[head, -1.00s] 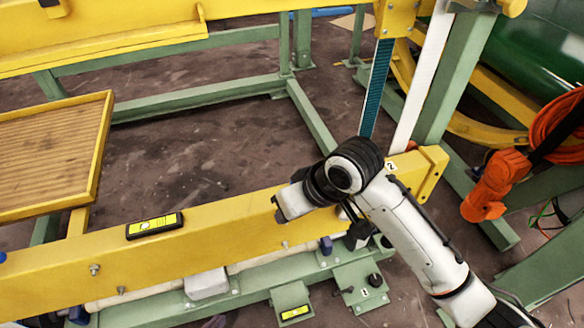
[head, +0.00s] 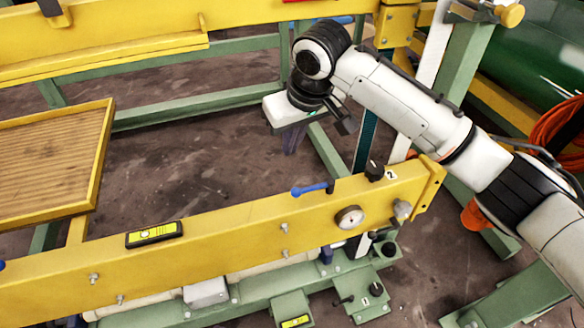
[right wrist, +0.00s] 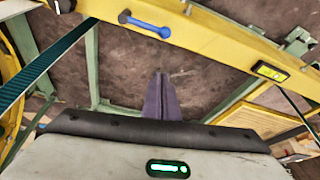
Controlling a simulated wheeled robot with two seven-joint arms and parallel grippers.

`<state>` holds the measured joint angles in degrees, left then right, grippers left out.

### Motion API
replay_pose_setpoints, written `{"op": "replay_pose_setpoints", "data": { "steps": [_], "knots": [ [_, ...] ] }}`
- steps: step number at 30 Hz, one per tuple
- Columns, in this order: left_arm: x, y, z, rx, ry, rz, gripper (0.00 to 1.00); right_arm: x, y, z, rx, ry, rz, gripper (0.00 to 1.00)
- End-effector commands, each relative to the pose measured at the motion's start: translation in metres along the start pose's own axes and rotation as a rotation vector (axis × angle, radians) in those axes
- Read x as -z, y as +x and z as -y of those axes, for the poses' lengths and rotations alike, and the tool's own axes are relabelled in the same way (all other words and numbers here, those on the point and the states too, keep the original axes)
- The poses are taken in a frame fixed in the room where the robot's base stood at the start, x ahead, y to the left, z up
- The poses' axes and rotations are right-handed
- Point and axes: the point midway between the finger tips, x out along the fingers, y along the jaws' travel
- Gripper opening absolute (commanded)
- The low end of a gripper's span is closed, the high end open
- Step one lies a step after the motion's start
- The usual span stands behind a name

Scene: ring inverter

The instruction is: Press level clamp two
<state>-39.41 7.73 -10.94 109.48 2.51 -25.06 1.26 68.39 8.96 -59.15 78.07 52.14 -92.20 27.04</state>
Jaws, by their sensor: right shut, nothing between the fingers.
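A blue lever handle (head: 312,189) lies on the top edge of the yellow beam (head: 225,232). It also shows in the right wrist view (right wrist: 145,24). To its right, a black knob (head: 375,170) stands on the beam beside a "2" label; I cannot tell which of them is the level clamp. Another "2" label (head: 376,289) is on a green bracket with black knobs below the beam. My right gripper (head: 291,145) is shut and empty, pointing down beyond the beam, apart from the lever. Its purple fingers (right wrist: 160,97) show together in the wrist view. My left gripper is not in view.
A round dial gauge (head: 349,217) is on the beam's front face. A yellow spirit level (head: 154,234) sits at the left, another (head: 295,321) below. A slatted wooden tray (head: 103,150) is at the left. Floor space lies open behind the beam.

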Motion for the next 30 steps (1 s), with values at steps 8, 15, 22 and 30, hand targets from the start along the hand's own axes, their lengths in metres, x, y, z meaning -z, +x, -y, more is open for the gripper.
{"op": "replay_pose_setpoints", "data": {
  "steps": [8,15,22,30],
  "knots": [
    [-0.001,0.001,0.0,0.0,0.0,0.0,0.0,-0.001,0.044,0.001,0.001,0.0,0.004,0.0],
    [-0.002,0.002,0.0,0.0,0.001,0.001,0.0,-0.001,0.087,0.001,0.0,0.0,0.004,0.0],
    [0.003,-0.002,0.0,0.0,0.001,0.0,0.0,-0.016,0.094,-0.001,0.0,-0.003,0.0,0.0],
    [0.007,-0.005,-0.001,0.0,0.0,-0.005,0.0,-0.037,0.091,0.0,0.0,-0.002,0.0,0.0]
  ]
}}
